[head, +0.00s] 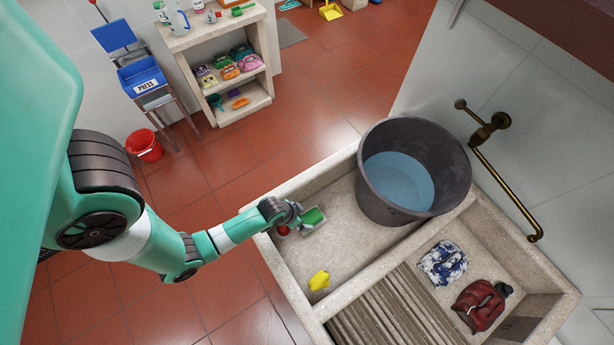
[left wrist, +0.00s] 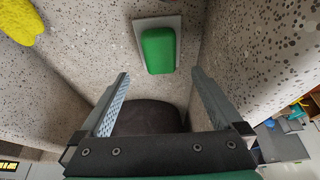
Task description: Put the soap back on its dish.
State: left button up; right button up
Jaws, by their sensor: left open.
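A green soap block (head: 313,216) lies on a small pale grey dish (head: 317,230) in the left basin of the stone sink, near its left wall. In the left wrist view the soap (left wrist: 158,50) lies over the dish (left wrist: 142,23), its near end at or past the dish's edge; I cannot tell if it overhangs. My left gripper (head: 295,214) is just left of the soap in the head view. Its fingers (left wrist: 160,75) are open and empty, apart from the soap. My right gripper is not in view.
A grey bucket of water (head: 445,160) stands at the basin's back right. A yellow lump (head: 319,280) lies nearer the front. A small red object (head: 283,230) is beside my gripper. The ribbed washboard (head: 385,315), patterned cloth (head: 442,263) and dark red item (head: 478,306) are on the right.

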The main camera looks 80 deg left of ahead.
pick_arm(q)
jog(key=p+v, duration=0.1)
jog(key=v, duration=0.2)
jog(key=shift+r+p, duration=0.1)
jog(key=shift+p, duration=0.2)
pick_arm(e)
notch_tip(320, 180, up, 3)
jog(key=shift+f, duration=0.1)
